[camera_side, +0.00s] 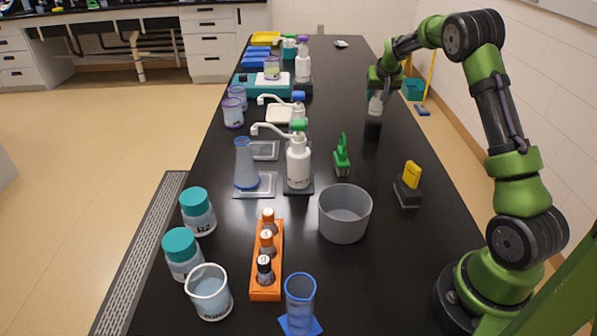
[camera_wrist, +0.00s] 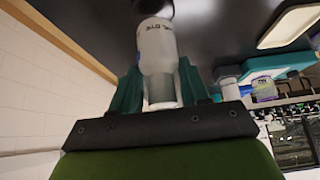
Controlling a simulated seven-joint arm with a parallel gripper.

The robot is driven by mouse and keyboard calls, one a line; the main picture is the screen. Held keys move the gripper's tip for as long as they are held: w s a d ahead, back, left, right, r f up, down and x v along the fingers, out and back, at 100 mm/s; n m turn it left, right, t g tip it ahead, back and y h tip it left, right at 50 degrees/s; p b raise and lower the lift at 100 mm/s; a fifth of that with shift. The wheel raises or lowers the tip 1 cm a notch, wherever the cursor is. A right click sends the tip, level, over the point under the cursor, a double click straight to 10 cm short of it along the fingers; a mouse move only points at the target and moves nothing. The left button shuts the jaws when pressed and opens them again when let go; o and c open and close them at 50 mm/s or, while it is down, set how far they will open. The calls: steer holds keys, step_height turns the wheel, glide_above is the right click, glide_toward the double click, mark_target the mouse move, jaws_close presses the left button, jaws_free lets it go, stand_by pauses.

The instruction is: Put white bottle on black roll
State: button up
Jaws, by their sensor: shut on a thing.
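The white bottle (camera_side: 376,104) is at the right side of the black bench, upright above the black roll (camera_side: 372,128). The bottle's lower end meets or nearly meets the roll's top; I cannot tell whether it touches. My gripper (camera_side: 379,87) is shut on the bottle's upper part from above. In the wrist view the white bottle (camera_wrist: 157,45) stands between the two green fingers of my gripper (camera_wrist: 159,75), its label partly readable. The dark end of the black roll (camera_wrist: 153,7) shows just beyond the bottle, cut by the frame's top edge.
A green brush-like tool (camera_side: 341,157), a yellow block on a dark stand (camera_side: 411,177) and a grey tub (camera_side: 344,213) stand nearer the camera. White pump bottles (camera_side: 298,162) line the bench's middle. The bench around the roll is clear.

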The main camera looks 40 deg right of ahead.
steer(key=shift+f, duration=1)
steer(key=shift+f, duration=0.2)
steer(key=o, duration=1.1)
steer(key=shift+c, duration=0.2)
